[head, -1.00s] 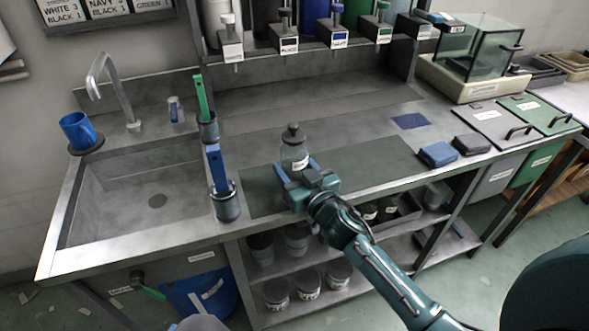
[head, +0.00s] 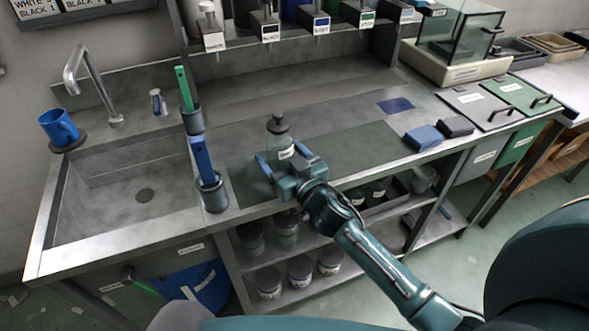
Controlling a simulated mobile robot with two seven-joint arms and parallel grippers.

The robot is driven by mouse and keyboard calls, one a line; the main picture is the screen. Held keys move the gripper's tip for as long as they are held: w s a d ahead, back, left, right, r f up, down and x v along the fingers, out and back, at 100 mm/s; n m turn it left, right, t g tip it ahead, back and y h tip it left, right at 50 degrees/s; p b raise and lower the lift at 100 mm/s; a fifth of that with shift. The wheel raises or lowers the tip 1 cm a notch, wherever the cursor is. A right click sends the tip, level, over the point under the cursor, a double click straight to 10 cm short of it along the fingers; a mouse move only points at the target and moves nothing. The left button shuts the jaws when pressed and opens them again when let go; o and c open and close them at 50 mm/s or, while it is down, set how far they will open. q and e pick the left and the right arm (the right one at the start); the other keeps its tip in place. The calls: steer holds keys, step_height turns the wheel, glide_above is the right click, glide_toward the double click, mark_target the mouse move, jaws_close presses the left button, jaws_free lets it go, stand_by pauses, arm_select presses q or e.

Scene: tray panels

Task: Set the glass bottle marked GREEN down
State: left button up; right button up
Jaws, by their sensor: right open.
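The glass bottle (head: 279,131) is clear, with a dark stopper and a white label whose writing is too small to read. It stands upright on the dark mat (head: 365,150) on the steel worktop. My right gripper (head: 279,160) is open at the bottle's near side, with one blue-tipped finger to the left of the bottle and one to its right. The gripper hides the bottle's lower part, so I cannot tell whether the fingers touch it. My left gripper is not in view.
A holder with a blue-handled tool (head: 213,194) stands left of the mat, beside the sink (head: 125,175). Blue (head: 423,137) and dark (head: 456,126) blocks lie to the right. A bottle rack (head: 290,40) is behind.

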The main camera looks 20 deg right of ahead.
steer(key=b+v, duration=0.1)
steer(key=v, duration=1)
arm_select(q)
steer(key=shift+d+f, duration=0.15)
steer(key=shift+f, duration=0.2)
arm_select(e)
steer(key=s+a+f+g, duration=0.3)
steer(key=s+f, duration=0.3)
steer(key=s, duration=0.1)
steer(key=s+a+f+n+g, duration=0.1)
steer(key=s+a+f+g, duration=0.1)
steer(key=s+f, duration=0.4)
steer(key=shift+s+a+f+g, duration=0.35)
steer(key=shift+s+g, duration=0.15)
steer(key=shift+g, duration=0.2)
arm_select(q)
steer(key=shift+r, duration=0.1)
steer(key=p, duration=0.2)
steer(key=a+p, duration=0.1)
steer(key=p, duration=0.1)
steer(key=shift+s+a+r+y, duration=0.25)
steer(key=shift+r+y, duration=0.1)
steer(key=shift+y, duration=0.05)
arm_select(e)
steer(key=shift+s+d+r+g, duration=0.3)
steer(key=shift+d+r, duration=0.2)
steer(key=shift+d, duration=0.25)
